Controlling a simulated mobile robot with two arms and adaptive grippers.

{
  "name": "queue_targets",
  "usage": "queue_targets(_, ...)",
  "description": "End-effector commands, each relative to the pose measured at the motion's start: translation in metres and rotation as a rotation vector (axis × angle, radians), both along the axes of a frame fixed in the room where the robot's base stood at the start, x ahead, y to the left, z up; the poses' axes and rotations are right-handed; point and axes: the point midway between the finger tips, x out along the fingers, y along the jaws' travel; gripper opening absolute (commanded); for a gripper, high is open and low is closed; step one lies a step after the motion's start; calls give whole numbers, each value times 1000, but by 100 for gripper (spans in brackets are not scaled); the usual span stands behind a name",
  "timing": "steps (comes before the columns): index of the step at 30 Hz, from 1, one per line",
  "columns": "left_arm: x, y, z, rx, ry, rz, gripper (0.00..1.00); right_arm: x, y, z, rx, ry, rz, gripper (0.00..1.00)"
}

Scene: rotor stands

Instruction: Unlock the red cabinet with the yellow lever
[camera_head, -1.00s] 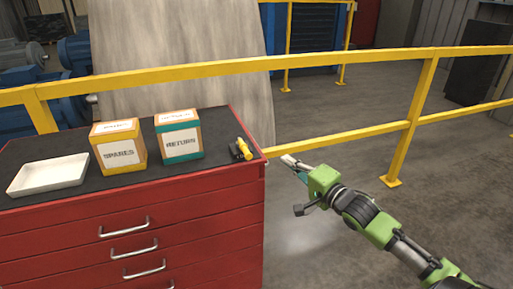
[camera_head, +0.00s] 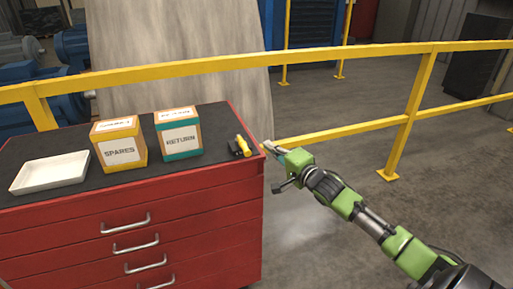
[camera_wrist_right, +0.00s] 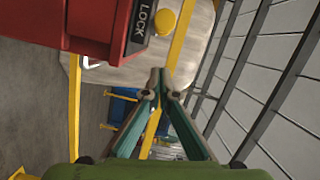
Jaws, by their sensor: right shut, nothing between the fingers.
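The red cabinet (camera_head: 190,225) stands at the left with a dark top. The yellow lever (camera_head: 243,144) sits on a small dark base at the top's right edge. In the right wrist view, its round yellow end (camera_wrist_right: 164,21) shows beside a dark plate reading LOCK, on the red cabinet (camera_wrist_right: 93,25). My right gripper (camera_head: 267,147) is shut and empty, just right of the cabinet's edge and apart from the lever. In the wrist view its closed fingertips (camera_wrist_right: 158,76) lie below the lever's end in the picture. My left gripper is not in view.
A white tray (camera_head: 50,172), a yellow SPARES box (camera_head: 120,145) and a teal and orange RETURN box (camera_head: 179,133) stand on the cabinet left of the lever. A yellow railing (camera_head: 330,55) runs behind. Floor right of the cabinet is open.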

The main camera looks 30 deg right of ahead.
Motion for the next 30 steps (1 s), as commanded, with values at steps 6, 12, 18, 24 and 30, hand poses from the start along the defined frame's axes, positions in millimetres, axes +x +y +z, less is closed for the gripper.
queue_targets(6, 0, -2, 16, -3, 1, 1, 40, 19, 19, -1, 4, 0, 1, 0)
queue_targets(12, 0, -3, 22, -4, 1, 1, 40, 22, 35, -6, 2, 0, 1, 0)
queue_targets(18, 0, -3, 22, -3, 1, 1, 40, 23, 39, -9, -1, 0, 1, 0)
queue_targets(24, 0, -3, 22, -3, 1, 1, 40, 23, 39, -9, -1, 0, 1, 0)
queue_targets(30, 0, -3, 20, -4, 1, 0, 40, 26, 39, -9, 1, 0, -7, 0)
